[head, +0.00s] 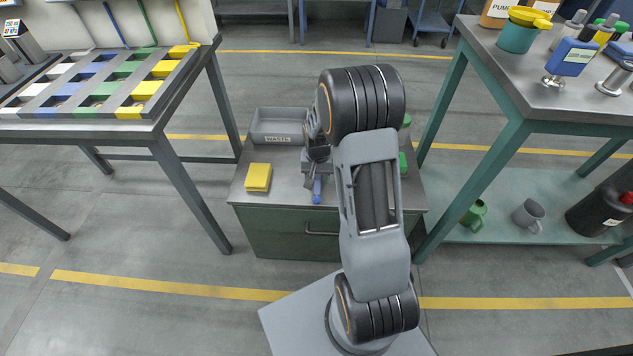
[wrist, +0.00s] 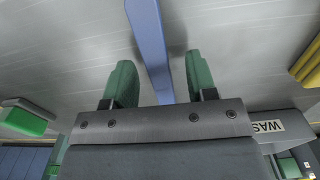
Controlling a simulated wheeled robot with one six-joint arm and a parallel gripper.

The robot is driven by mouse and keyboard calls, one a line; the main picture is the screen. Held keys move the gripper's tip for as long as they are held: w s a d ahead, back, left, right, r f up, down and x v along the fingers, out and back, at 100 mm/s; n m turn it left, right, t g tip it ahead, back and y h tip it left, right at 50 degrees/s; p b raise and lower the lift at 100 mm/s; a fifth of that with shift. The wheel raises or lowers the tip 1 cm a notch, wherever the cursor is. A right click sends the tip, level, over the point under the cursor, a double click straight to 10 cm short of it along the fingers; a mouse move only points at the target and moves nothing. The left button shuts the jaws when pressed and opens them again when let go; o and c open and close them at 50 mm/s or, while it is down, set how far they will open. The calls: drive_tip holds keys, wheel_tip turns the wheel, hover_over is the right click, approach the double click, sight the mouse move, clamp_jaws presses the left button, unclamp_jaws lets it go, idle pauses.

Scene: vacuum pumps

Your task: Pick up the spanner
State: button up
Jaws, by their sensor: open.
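A long blue bar, seemingly the spanner's handle (head: 317,188), lies on the grey top of the low cabinet, near its front edge. In the wrist view the blue spanner (wrist: 152,40) runs up between the two green fingers of my gripper (wrist: 158,75). The fingers are open, with a gap on each side of it, the left finger being nearer. I cannot tell how far below the fingertips it lies. In the head view my gripper (head: 314,170) hangs over the cabinet top, and my arm hides part of it. The spanner's ends are not clearly seen.
A grey waste tray (head: 262,139) stands at the back left of the cabinet top, with a yellow block (head: 258,177) in front of it. Green items (head: 403,162) sit on the right, partly behind my arm. Tables stand on both sides.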

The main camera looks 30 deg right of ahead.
drive_tip(key=shift+c, duration=0.5)
clamp_jaws()
